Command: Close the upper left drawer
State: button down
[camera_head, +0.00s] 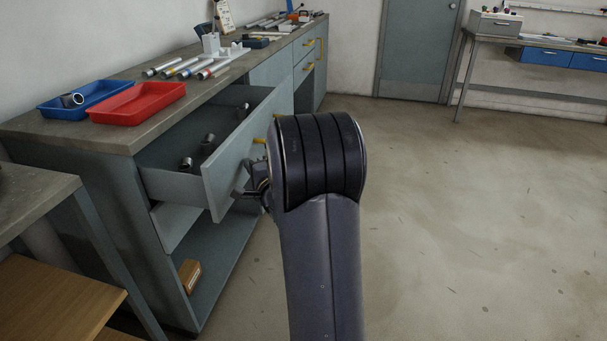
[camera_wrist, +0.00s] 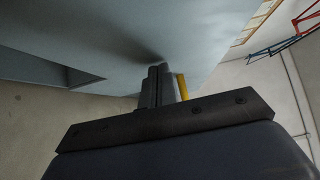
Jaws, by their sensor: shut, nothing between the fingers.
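The upper left drawer (camera_head: 228,170) of the grey workbench is pulled well out, with several metal pipe fittings inside. In the head view my gripper (camera_head: 250,188) is at the outer side of the drawer front, largely hidden by my own arm. In the wrist view my gripper (camera_wrist: 157,82) is shut and empty, its fingertips close against the grey drawer front (camera_wrist: 120,40). I cannot tell for certain whether they touch. The yellow handle (camera_wrist: 183,87) stands just right of the fingers, not between them.
A blue tray (camera_head: 55,108) and a red tray (camera_head: 137,118) sit on the workbench top. Another table (camera_head: 30,190) stands at the near left. A brown box (camera_head: 189,274) lies on the lower shelf. The floor (camera_head: 470,220) to the right is clear.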

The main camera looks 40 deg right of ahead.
aim_at(187, 161)
jog(key=w+a+b, duration=0.1)
jog(key=w+a, duration=0.2)
jog(key=w, duration=0.1)
jog(key=w+a+b, duration=0.1)
jog(key=w+a, duration=0.3)
jog(key=w, duration=0.1)
jog(key=w+a+b, duration=0.1)
jog(key=w+a, duration=0.3)
jog(key=w, duration=0.1)
jog(key=shift+f, duration=0.1)
jog(key=shift+w+a, duration=0.4)
jog(key=shift+w, duration=0.1)
jog(key=shift+w+a+r, duration=0.1)
jog(key=shift+r, duration=0.15)
